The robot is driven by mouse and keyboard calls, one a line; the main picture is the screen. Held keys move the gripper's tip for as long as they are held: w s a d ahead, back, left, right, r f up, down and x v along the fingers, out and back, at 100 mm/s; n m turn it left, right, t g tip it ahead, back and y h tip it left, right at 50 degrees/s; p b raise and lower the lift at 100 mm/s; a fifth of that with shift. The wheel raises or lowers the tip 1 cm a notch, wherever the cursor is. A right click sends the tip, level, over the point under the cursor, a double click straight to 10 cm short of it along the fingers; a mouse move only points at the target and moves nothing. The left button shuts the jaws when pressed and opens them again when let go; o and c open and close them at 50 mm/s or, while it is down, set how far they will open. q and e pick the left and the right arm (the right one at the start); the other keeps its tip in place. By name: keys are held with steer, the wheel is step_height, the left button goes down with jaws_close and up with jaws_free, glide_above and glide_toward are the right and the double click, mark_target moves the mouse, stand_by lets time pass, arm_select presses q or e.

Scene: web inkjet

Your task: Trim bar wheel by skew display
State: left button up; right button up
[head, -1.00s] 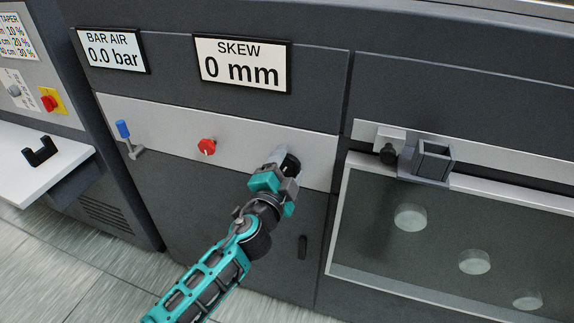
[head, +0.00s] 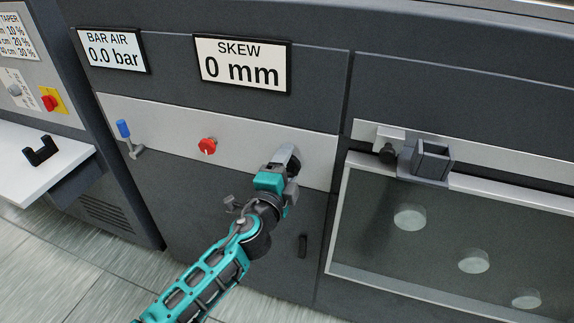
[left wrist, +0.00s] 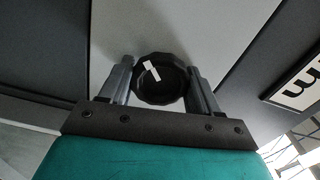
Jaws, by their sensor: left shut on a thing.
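The skew display (head: 242,65) is a white panel in a black frame and reads 0 mm in the head view. The bar wheel is a dark faceted knob (left wrist: 158,78) with a white mark on its face, on the light panel strip below the display. My left gripper (head: 287,157) is at the wheel, and its two fingers (left wrist: 160,85) are shut on it from both sides in the left wrist view. In the head view the fingers hide most of the wheel. My right gripper is not in view.
A bar air display (head: 111,50) reads 0.0 bar.

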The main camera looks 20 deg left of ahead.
arm_select(q)
steer(key=o, duration=1)
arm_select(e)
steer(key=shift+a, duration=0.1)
arm_select(q)
steer(key=shift+o, duration=0.2)
steer(key=shift+s, duration=0.1)
steer(key=s+b, duration=0.1)
steer(key=s, duration=1.1)
steer(key=shift+s+a+b, duration=0.2)
steer(key=shift+s+b, duration=0.1)
steer(key=shift+s, duration=0.05)
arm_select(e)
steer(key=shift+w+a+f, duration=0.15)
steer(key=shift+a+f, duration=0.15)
arm_select(q)
steer(key=s+a+f+n+g+h+p, duration=0.1)
steer(key=s+f+n+g+p, duration=0.2)
steer(key=s+f+n+g, duration=0.4)
steer(key=s+f+n, duration=0.4)
steer(key=f+n, duration=0.3)
steer(key=f, duration=0.1)
steer(key=shift+a+p, duration=0.2)
steer(key=shift+p, duration=0.2)
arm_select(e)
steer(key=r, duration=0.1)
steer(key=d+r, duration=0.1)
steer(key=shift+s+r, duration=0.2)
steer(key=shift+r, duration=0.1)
